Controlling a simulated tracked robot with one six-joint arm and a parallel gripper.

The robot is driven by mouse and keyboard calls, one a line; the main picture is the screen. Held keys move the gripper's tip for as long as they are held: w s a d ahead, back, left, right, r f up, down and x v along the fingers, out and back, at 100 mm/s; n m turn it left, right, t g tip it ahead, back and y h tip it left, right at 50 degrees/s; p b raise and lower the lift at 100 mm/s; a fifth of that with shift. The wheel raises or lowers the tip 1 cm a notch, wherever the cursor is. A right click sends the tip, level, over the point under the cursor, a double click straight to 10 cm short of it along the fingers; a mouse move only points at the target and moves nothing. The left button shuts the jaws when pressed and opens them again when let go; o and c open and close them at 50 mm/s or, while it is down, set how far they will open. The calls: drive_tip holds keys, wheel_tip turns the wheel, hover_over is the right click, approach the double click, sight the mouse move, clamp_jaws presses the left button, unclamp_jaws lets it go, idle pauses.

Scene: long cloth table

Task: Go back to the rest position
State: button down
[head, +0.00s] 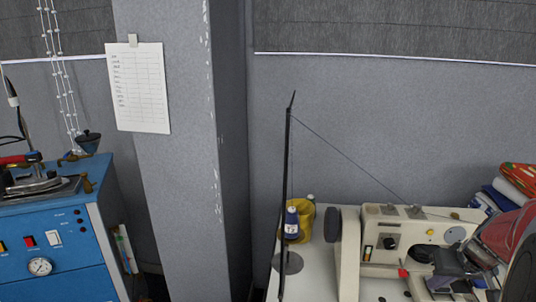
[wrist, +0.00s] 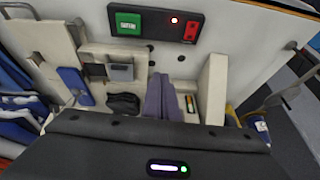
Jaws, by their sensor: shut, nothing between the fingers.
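My gripper (wrist: 161,82) shows in the wrist view as two grey-purple fingers side by side, closed together with nothing between them. They point at the sewing table, over the cream sewing machine (wrist: 212,85). In the head view, part of my arm and the dark gripper stand at the lower right, in front of the sewing machine (head: 380,238) and hiding part of it. The fingertips are hard to make out there.
A tall thin thread stand (head: 286,180) rises beside a blue thread spool (head: 291,222) and a yellow item (head: 305,222). Folded cloths (head: 518,178) lie at the right. A blue ironing unit (head: 55,245) stands left of the grey pillar (head: 175,190). A switch box (wrist: 156,22) shows in the wrist view.

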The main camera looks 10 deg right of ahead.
drive_tip(key=s+a+r+n, duration=0.1)
drive_tip(key=s+a, duration=0.3)
drive_tip(key=a, duration=0.7)
drive_tip(key=s+a+r+n, duration=0.1)
drive_tip(key=s+a+r, duration=0.3)
drive_tip(key=a, duration=0.8)
drive_tip(key=s+a+r+n, duration=0.1)
drive_tip(key=s+a+r, duration=0.2)
drive_tip(key=a, duration=0.8)
drive_tip(key=shift+s+a+r+n+t+y, duration=0.2)
drive_tip(key=shift+s+n+t+y, duration=0.1)
drive_tip(key=shift+s, duration=0.35)
